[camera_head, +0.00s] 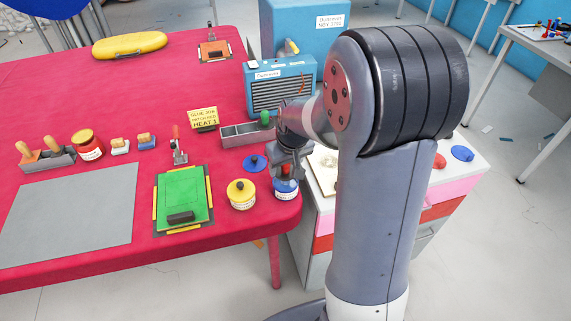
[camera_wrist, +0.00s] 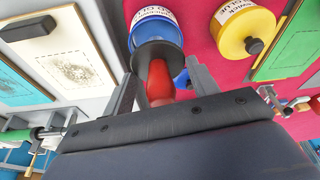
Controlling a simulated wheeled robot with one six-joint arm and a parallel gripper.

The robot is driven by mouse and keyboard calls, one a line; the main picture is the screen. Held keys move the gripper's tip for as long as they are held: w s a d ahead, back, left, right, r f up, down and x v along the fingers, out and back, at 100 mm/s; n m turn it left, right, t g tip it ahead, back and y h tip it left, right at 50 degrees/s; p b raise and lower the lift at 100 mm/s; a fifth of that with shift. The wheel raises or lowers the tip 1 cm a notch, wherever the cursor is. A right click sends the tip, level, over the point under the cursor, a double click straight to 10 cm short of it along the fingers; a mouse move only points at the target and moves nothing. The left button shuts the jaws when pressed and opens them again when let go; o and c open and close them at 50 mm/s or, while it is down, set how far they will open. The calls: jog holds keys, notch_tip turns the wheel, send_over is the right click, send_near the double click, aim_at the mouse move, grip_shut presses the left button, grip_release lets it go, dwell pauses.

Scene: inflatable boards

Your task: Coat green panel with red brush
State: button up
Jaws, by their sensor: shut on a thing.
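The green panel (camera_head: 180,190) lies on the red table, with yellow strips along its edges and a dark block (camera_head: 180,217) near its front edge. Part of it shows at the right of the wrist view (camera_wrist: 289,45). My gripper (camera_head: 285,167) is shut on the red brush; its red handle (camera_wrist: 159,80) stands between the fingers in the wrist view. A dark round collar sits below the handle.
A yellow glue pot (camera_head: 242,194) stands between the panel and the blue pot. A blue lid (camera_head: 254,162) lies behind them. A toggle clamp (camera_head: 178,146) stands at the panel's back edge. A grey mat (camera_head: 70,222) lies left. A white-topped cabinet (camera_head: 456,172) adjoins the table.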

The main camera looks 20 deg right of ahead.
jog(key=shift+r+p, duration=2.05)
jog(key=shift+r, duration=1.05)
